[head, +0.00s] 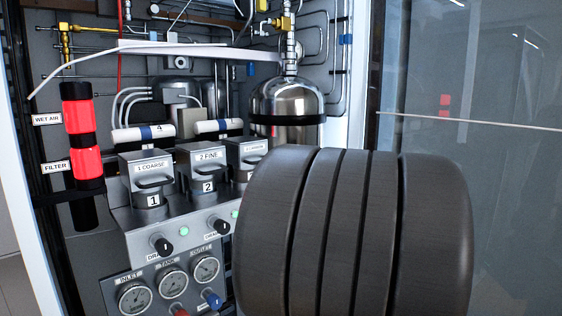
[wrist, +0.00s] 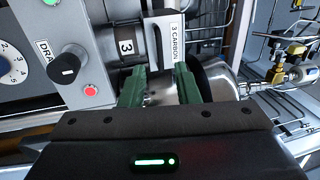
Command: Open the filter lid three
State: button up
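In the head view, the third lid (head: 246,152) stands right of the other two and is partly hidden by my dark arm link. My gripper (wrist: 159,72) has two green fingers spread apart, just short of or at the handle; I cannot tell whether they touch it. A shiny metal surface shows between them. My gripper is hidden in the head view.
Filter one (head: 145,168) and filter two (head: 203,157) stand to the left with handles down. Knobs (head: 162,245) and gauges (head: 133,298) are below. A shiny tank (head: 287,98) stands behind. A glass door (head: 470,130) is at the right. Pipes and brass fittings (wrist: 293,50) are beside the gripper.

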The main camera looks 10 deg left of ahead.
aim_at(249, 152)
jog(key=p+x, duration=0.1)
jog(key=x, duration=0.6)
jog(key=shift+f, duration=0.1)
grip_shut()
